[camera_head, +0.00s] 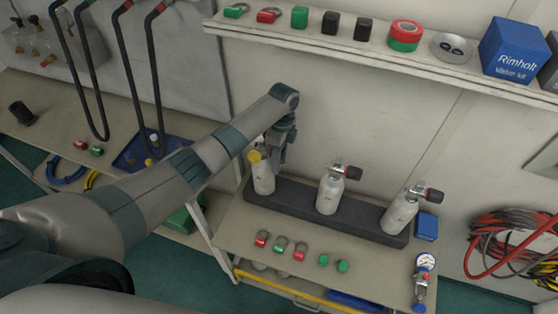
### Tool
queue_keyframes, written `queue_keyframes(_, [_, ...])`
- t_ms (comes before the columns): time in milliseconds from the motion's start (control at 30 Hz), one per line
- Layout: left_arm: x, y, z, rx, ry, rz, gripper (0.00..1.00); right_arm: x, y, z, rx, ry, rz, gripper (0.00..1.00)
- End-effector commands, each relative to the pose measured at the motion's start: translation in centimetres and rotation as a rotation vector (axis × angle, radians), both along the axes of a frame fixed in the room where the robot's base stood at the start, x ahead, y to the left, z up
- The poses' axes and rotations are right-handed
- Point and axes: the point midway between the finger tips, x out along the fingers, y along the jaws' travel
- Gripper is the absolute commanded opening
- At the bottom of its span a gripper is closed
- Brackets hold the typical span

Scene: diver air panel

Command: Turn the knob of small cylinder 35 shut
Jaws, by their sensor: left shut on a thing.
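No cylinder number is readable. My right gripper is not in view.
Several red and green fittings (299,254) lie on the bench before the rack. A blue block (427,227) and a gauge (425,263) are at the right. A shelf (390,55) with small items and a blue box (514,51) runs above.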

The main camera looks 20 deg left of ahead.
Motion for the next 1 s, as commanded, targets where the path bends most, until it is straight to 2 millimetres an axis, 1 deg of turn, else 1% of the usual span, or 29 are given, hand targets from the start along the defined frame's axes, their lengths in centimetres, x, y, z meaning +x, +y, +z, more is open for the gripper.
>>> queue_keyframes(67, [-0.1, 0.0, -0.1, 0.0, 0.003, -0.001, 0.09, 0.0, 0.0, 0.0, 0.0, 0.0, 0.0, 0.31])
queue_keyframes(100, [-0.1, 0.0, -0.2, 0.0, 0.002, -0.001, 0.33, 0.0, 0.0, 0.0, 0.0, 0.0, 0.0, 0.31])
queue_keyframes(167, [-0.1, 0.0, -0.2, 0.0, 0.002, -0.001, 0.48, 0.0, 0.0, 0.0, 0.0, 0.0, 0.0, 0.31])
queue_keyframes(200, [-0.1, 0.0, -0.2, 0.0, 0.002, -0.001, 0.5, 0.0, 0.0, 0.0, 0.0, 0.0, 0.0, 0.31])
queue_keyframes(500, [0.0, 0.0, 0.0, 0.0, 0.0, 0.0, 0.5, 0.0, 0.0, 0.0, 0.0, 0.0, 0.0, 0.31])
queue_keyframes(667, [0.2, 0.0, 0.6, 0.0, -0.002, 0.0, 0.5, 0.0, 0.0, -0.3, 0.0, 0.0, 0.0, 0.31])
queue_keyframes(767, [0.4, 0.0, 1.4, 0.0, -0.002, -0.001, 0.5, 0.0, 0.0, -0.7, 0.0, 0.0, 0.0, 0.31])
queue_keyframes(867, [0.6, 0.0, 2.8, 0.0, -0.004, -0.002, 0.5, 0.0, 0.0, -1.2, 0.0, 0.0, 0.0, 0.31])
queue_keyframes(1000, [1.1, 0.0, 5.1, -0.001, -0.004, -0.002, 0.5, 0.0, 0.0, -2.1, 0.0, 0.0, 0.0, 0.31])
